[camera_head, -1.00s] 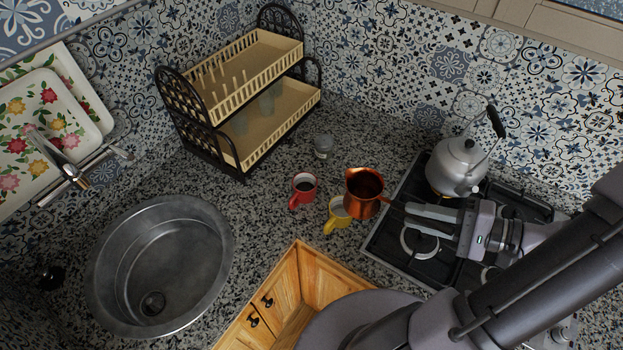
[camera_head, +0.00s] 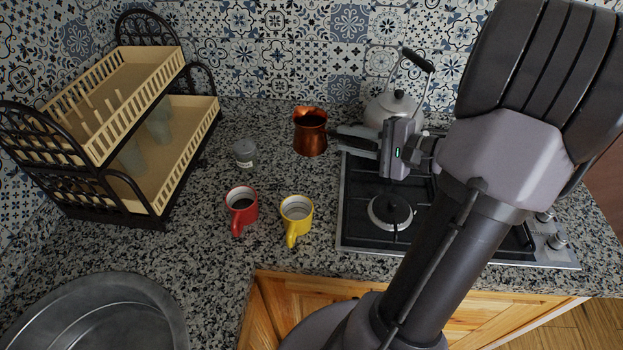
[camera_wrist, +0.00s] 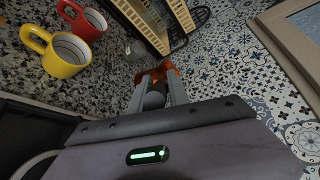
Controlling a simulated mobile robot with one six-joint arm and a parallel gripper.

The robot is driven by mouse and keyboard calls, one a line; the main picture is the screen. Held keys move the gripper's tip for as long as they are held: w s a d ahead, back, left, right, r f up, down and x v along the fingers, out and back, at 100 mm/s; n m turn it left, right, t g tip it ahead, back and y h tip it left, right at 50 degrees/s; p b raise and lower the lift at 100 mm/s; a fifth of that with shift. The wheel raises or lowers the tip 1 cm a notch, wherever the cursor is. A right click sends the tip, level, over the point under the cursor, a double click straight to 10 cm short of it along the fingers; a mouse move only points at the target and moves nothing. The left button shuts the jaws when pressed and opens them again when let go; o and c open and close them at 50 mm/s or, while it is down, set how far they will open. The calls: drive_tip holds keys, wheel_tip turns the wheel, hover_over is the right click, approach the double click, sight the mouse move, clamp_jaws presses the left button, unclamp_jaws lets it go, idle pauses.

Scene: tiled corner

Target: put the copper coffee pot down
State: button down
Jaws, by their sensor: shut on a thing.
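The copper coffee pot (camera_head: 310,133) is upright near the back wall, left of the stove in the head view. Its handle side faces my gripper (camera_head: 345,138), which reaches in from the right and is shut on it. In the wrist view the pot (camera_wrist: 167,70) shows as a small orange patch beyond the fingers of my gripper (camera_wrist: 158,82), which hide most of it. Whether its base touches the counter or is slightly above it I cannot tell.
A kettle (camera_head: 393,108) stands on the stove (camera_head: 350,215) to the right.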

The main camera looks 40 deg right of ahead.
wheel_tip(320, 180, down, 9)
drive_tip(key=b, duration=0.3)
drive_tip(key=shift+d, duration=0.15)
drive_tip(key=shift+s, duration=0.1)
drive_tip(key=shift+f, duration=0.2)
drive_tip(key=c, duration=1.3)
unclamp_jaws()
drive_tip(key=shift+r, duration=0.1)
drive_tip(key=shift+o, duration=0.2)
drive_tip(key=p+v, duration=0.1)
drive_tip(key=v, duration=0.9)
